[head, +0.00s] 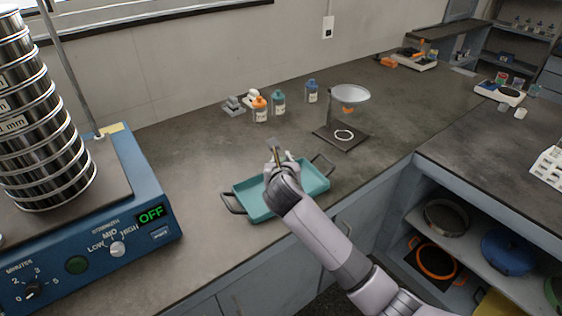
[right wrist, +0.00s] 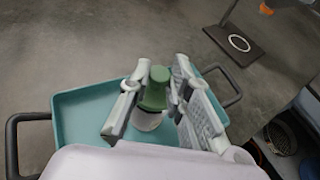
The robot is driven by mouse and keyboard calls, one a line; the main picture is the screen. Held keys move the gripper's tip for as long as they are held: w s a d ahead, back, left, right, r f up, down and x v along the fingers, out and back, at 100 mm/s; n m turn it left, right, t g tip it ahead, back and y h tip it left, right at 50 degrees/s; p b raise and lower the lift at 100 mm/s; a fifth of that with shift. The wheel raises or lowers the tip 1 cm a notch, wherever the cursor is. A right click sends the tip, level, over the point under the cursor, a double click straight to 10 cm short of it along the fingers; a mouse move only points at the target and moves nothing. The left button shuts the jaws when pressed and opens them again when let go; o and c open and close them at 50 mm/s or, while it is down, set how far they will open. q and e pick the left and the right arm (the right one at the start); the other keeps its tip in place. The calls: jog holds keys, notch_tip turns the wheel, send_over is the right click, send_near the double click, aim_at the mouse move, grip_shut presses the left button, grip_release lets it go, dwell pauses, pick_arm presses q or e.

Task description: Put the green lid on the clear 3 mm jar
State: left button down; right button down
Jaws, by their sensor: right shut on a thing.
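My right gripper (head: 279,160) is over the teal tray (head: 315,187) in the head view. In the right wrist view its fingers (right wrist: 163,72) are closed around a green piece (right wrist: 155,90), which looks like the green lid. My left gripper is not in view.
A stand with a round dish (head: 349,95) is at the back right. The sieve shaker (head: 117,190) stands at the left. Counter between them is clear.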

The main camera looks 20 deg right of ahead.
jog(key=shift+f, duration=0.25)
jog(key=shift+f, duration=0.3)
jog(key=c, duration=1.5)
grip_release()
jog(key=shift+o, duration=0.2)
jog(key=shift+r, duration=0.1)
jog(key=shift+r, duration=0.3)
jog(key=v, duration=1.2)
jog(key=shift+r, duration=0.15)
